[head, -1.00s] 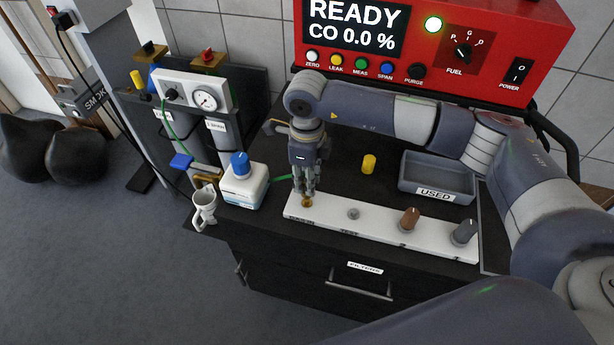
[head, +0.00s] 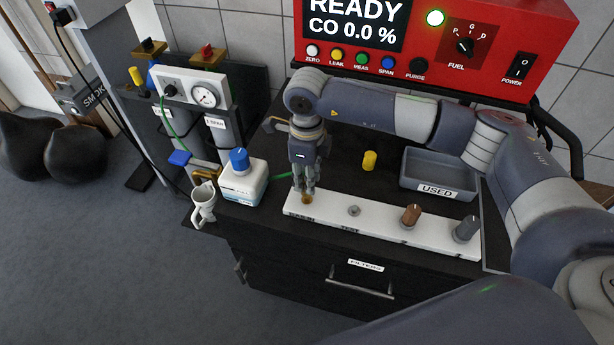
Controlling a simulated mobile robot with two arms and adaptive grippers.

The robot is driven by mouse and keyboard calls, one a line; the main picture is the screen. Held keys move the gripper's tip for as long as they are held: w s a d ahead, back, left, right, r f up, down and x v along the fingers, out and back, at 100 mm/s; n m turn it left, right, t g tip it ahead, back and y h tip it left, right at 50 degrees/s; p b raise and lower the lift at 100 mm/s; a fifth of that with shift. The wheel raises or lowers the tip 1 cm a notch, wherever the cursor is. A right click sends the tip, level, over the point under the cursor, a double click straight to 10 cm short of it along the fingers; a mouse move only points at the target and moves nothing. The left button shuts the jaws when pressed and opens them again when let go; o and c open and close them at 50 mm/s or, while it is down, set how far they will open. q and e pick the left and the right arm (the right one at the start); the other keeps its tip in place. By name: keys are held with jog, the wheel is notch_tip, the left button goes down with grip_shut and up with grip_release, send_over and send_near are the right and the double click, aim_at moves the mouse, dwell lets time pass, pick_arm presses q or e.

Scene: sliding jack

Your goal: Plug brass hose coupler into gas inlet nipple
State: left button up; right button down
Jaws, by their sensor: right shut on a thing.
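My right gripper (head: 308,188) points down over the left end of a white rack (head: 380,226) and is shut. A small brass piece, seemingly the hose coupler (head: 307,199), shows at its fingertips. The fingers hide most of it, and I cannot tell whether it touches the rack. A piece of green hose (head: 281,176) shows just left of the gripper. I cannot pick out the gas inlet nipple for certain; a small grey fitting (head: 354,211) stands on the rack to the right. My left gripper is not in view.
A white bottle with a blue cap (head: 243,180) and a white jug (head: 203,205) stand left of the gripper. Behind the rack are a yellow cap (head: 369,160) and a grey "USED" tray (head: 440,178). Brown (head: 411,214) and grey (head: 467,229) knob-like pieces stand on the rack.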

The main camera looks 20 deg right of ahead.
jog(key=shift+b, duration=0.5)
dwell(1.0)
jog(key=shift+f+b, duration=1.55)
jog(key=shift+b, duration=0.05)
jog(key=c, duration=1.3)
grip_release()
jog(key=shift+r, duration=0.2)
notch_tip(320, 180, up, 12)
jog(key=shift+f, duration=0.15)
